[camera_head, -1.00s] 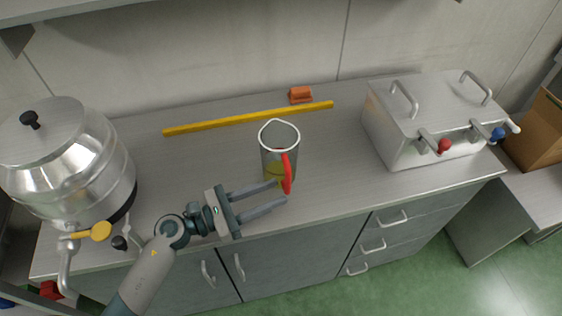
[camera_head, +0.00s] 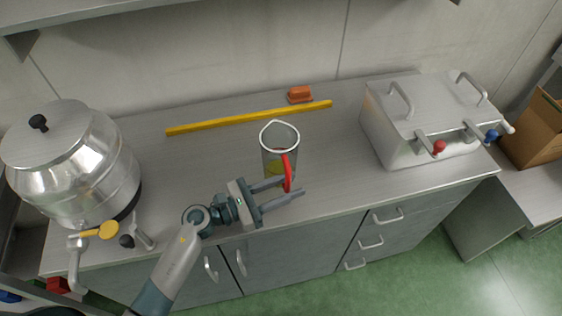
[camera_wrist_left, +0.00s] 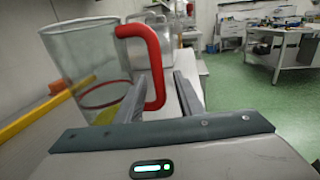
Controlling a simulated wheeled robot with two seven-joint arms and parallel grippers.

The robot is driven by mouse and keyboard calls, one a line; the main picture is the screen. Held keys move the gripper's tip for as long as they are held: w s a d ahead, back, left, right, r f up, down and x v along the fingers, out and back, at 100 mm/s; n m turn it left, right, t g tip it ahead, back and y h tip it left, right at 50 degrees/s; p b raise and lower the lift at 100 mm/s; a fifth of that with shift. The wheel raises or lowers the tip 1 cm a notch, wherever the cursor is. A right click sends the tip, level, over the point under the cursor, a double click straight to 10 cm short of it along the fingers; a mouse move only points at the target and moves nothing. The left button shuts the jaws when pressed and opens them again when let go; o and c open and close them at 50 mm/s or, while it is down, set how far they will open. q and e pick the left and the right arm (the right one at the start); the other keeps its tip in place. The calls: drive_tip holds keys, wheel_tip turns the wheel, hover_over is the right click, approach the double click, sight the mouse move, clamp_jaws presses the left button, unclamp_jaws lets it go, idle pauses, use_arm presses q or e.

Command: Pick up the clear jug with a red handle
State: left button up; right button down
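The clear jug (camera_head: 279,141) with a white rim and a red handle (camera_head: 287,172) stands upright on the grey counter (camera_head: 215,165). A little yellow shows low inside it. My left gripper (camera_head: 289,187) is open, its two fingers pointing right at the jug's near side by the handle. In the left wrist view the jug (camera_wrist_left: 80,55) is on the left. Its red handle (camera_wrist_left: 153,62) hangs over the left finger, with its lower end between the two fingers (camera_wrist_left: 165,97). I cannot tell whether the fingers touch it. My right gripper is not in view.
A yellow bar (camera_head: 250,117) and an orange block (camera_head: 299,94) lie behind the jug. A steel drum (camera_head: 75,165) with taps stands left. A steel box (camera_head: 425,115) with handles stands right. The counter between jug and box is clear.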

sight(289, 168)
use_arm(q)
drive_tip(key=shift+c, duration=0.7)
clamp_jaws()
drive_tip(key=shift+r, duration=0.35)
drive_tip(key=shift+r, duration=4.65)
drive_tip(key=shift+r, duration=0.15)
